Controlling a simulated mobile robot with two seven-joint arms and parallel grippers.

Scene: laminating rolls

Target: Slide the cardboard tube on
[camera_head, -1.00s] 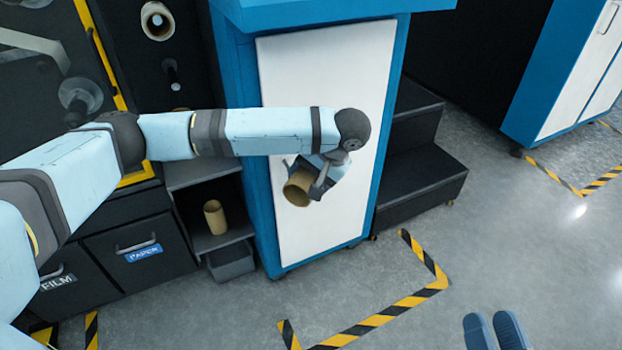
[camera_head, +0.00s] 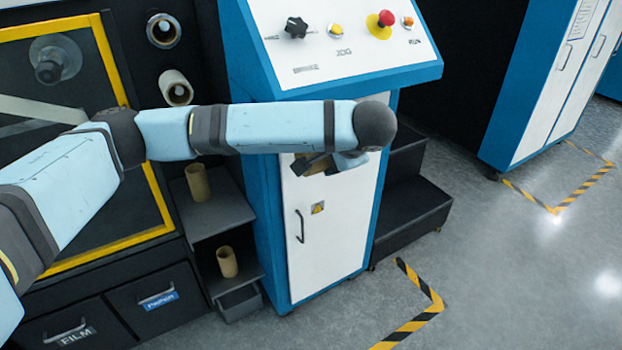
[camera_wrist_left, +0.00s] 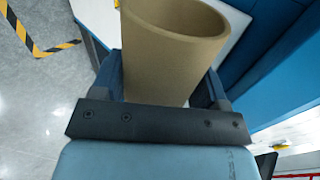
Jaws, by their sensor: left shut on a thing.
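My left gripper (camera_wrist_left: 160,82) is shut on a cardboard tube (camera_wrist_left: 172,45), with a finger on each side of it. The tube is brown and hollow, and its open end shows at the top of the left wrist view. In the head view my left forearm crosses in front of the white cabinet and hides most of the gripper and tube. A round shaft end with a metal ring (camera_head: 163,30) sticks out of the machine at upper left. Below it is a second, pale hollow end (camera_head: 176,88). My right gripper is out of view.
Cardboard tubes stand on the upper shelf (camera_head: 198,183) and the lower shelf (camera_head: 227,262) left of the cabinet (camera_head: 335,235). A control panel (camera_head: 345,45) with knob and buttons juts out above. Black steps (camera_head: 410,215) stand to the right. Open floor lies at lower right.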

